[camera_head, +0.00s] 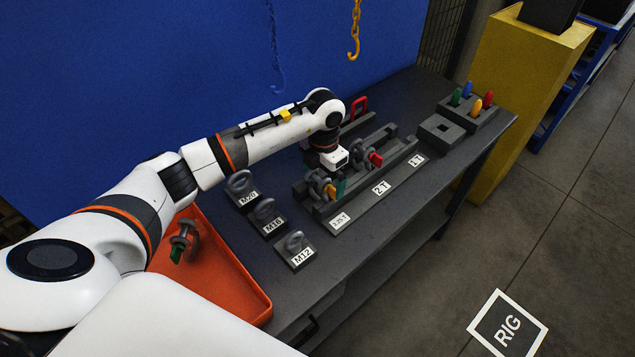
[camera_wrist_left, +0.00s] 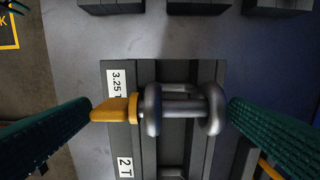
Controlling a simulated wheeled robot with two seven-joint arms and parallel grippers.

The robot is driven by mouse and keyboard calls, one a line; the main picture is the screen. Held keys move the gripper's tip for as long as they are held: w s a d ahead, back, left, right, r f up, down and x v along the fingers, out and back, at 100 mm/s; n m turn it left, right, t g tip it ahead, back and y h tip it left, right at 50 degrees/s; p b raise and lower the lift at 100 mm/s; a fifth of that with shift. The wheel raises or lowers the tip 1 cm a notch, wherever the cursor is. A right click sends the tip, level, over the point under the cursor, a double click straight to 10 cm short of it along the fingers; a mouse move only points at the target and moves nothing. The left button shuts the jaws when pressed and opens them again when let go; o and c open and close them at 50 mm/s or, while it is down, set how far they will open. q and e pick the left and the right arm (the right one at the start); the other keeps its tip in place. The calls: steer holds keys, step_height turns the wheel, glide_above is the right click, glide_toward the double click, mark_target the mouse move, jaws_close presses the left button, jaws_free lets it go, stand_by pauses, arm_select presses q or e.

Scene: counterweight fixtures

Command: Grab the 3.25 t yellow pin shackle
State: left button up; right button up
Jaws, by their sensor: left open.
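The yellow pin shackle has a grey body (camera_wrist_left: 185,108) and a yellow pin end (camera_wrist_left: 112,110). It sits in the rack (camera_wrist_left: 145,150) beside the 3.25 T label (camera_wrist_left: 116,85). In the head view its yellow part (camera_head: 329,190) shows under my left wrist. My left gripper (camera_wrist_left: 160,110) is open, with green ribbed fingers on both sides of the shackle, one by the yellow pin end and one by the far grey end. I cannot tell whether either finger touches it. In the head view the left gripper (camera_head: 331,183) is low over the rack, partly hidden by its wrist.
A red-pinned shackle (camera_head: 375,159) sits farther along the rack. Eye bolts stand on blocks labelled M20, M16 (camera_head: 270,220) and M12. An orange tray (camera_head: 225,285) holds a green-pinned shackle (camera_head: 178,248). Coloured pegs (camera_head: 475,103) stand at the far right. A yellow hook (camera_head: 354,45) hangs above.

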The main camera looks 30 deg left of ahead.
mark_target(311, 183)
arm_select(q)
steer(key=shift+f+p, duration=0.35)
steer(key=shift+f, duration=1.3)
steer(key=shift+r, duration=0.1)
steer(key=c, duration=1)
